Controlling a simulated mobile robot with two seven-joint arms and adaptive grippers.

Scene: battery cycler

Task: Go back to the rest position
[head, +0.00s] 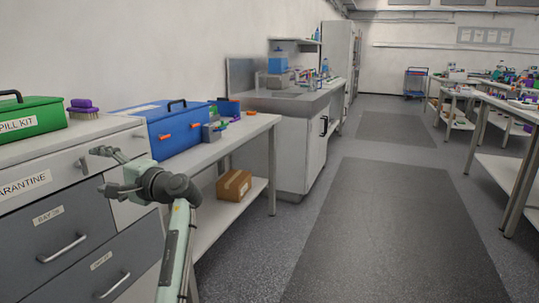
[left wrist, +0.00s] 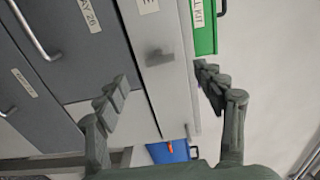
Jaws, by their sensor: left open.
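My left gripper (head: 98,169) is open and empty in the head view, raised in front of the drawer cabinet. Its fingers point left toward the cabinet's front. In the left wrist view, the two spread fingers of my left gripper (left wrist: 160,77) have nothing between them but the cabinet's top edge and front in the background. My right gripper is in neither view.
The grey drawer cabinet (head: 45,222) with handles is close on the left. A green spill kit box (head: 30,119), a purple brush (head: 83,106) and a blue case (head: 170,132) stand along the worktops. A cardboard box (head: 233,186) sits on the lower shelf. The aisle floor is clear.

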